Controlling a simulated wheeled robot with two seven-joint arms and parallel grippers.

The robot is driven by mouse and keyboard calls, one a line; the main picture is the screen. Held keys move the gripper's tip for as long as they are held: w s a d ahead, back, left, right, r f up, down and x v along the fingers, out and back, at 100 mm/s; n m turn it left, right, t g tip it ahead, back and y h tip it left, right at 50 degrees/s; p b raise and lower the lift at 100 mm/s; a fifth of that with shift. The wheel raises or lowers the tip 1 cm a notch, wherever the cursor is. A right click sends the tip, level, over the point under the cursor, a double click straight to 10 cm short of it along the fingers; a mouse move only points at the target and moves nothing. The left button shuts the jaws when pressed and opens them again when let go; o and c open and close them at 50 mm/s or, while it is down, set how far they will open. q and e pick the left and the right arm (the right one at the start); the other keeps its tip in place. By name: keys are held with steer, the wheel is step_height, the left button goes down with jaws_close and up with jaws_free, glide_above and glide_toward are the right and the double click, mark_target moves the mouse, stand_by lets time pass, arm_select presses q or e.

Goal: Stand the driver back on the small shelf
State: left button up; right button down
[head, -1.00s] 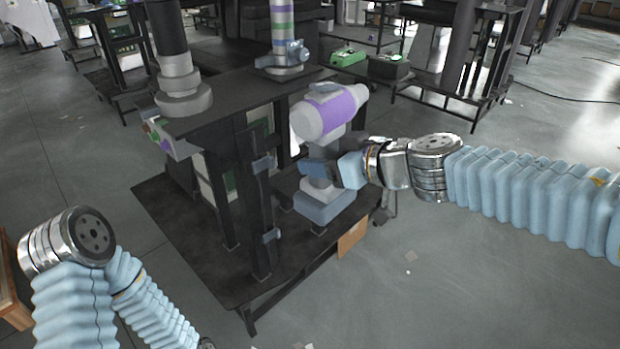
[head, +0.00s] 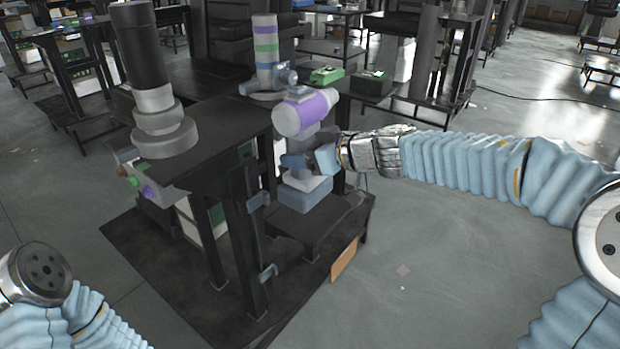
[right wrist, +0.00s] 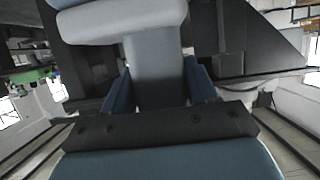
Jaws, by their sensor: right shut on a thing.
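The driver (head: 306,112), with a white and purple body, grey handle and blue foot (head: 305,196), is upright in the head view, right of the dark post. My right gripper (head: 303,162) is shut on its handle; the right wrist view shows the grey handle (right wrist: 155,70) between two blue fingers. A low dark shelf (head: 335,222) shows below and right of the foot; I cannot tell whether they touch or whether this is the small shelf. My left arm shows at lower left, but its gripper is out of view.
A dark post with blue-grey brackets (head: 258,201) stands left of the driver. The dark table (head: 215,125) carries a black and grey column (head: 155,100) and a striped column (head: 266,50). A brown panel (head: 345,259) hangs at the low front edge. Open floor lies right.

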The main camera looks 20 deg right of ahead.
steer(key=w+f, duration=0.1)
steer(key=w+d+f, duration=0.1)
steer(key=f, duration=0.1)
steer(key=d+f+b, duration=0.1)
steer(key=shift+w+d+f, duration=0.15)
steer(key=shift+w+f, duration=0.2)
steer(key=shift+w, duration=0.05)
steer(key=f+b, duration=0.1)
steer(key=f, duration=0.1)
steer(key=f+b, duration=0.1)
steer(key=f, duration=0.1)
steer(key=shift+w+d+b, duration=0.2)
steer(key=shift+w+b, duration=0.1)
steer(key=shift+b, duration=0.05)
steer(key=shift+r, duration=0.15)
steer(key=shift+c, duration=1.6)
jaws_free()
